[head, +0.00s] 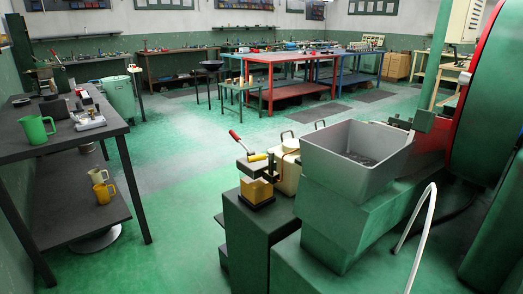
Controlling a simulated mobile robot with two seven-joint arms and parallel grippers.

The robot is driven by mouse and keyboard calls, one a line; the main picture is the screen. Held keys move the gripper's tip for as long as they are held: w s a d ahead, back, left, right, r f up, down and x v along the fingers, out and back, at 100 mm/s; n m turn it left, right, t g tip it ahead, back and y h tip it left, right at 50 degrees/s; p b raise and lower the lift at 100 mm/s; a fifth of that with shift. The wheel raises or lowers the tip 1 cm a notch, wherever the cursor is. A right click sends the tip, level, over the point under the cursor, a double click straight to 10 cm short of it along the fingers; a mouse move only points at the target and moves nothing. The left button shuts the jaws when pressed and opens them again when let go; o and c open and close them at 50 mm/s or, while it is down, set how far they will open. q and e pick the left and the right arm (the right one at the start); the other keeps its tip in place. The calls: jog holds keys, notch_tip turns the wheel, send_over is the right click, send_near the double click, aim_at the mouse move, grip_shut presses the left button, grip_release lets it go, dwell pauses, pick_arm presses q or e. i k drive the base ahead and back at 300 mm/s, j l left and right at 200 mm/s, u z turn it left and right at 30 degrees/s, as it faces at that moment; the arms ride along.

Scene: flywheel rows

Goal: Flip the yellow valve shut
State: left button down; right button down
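A small yellow lever handle (257,157), which looks like the yellow valve, sits on a metal fitting on top of the dark green machine base, right of centre. It lies nearly level, and I cannot tell whether the valve is open or shut. A lever with a red grip (235,135) slants up to the left just behind it. A yellow block (256,190) is below the fitting. Neither of my grippers shows in the head view.
A grey open bin (355,183) with dark pieces inside stands right of the valve. A white hose (421,225) curves up in front. A dark workbench (60,135) with a green jug (36,129) is at the left. The green floor between is clear.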

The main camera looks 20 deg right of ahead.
aim_at(270, 155)
jog(key=i+j+z, duration=0.1)
jog(key=z, duration=1)
jog(key=i+j+z, duration=0.15)
jog(key=j+z, duration=0.2)
jog(key=i+j+z, duration=0.1)
jog(key=j+z, duration=0.5)
jog(key=j, duration=0.45)
jog(key=i+j, duration=0.1)
jog(key=j, duration=0.65)
jog(key=i+l, duration=0.1)
jog(key=l, duration=0.55)
jog(key=i+z, duration=0.05)
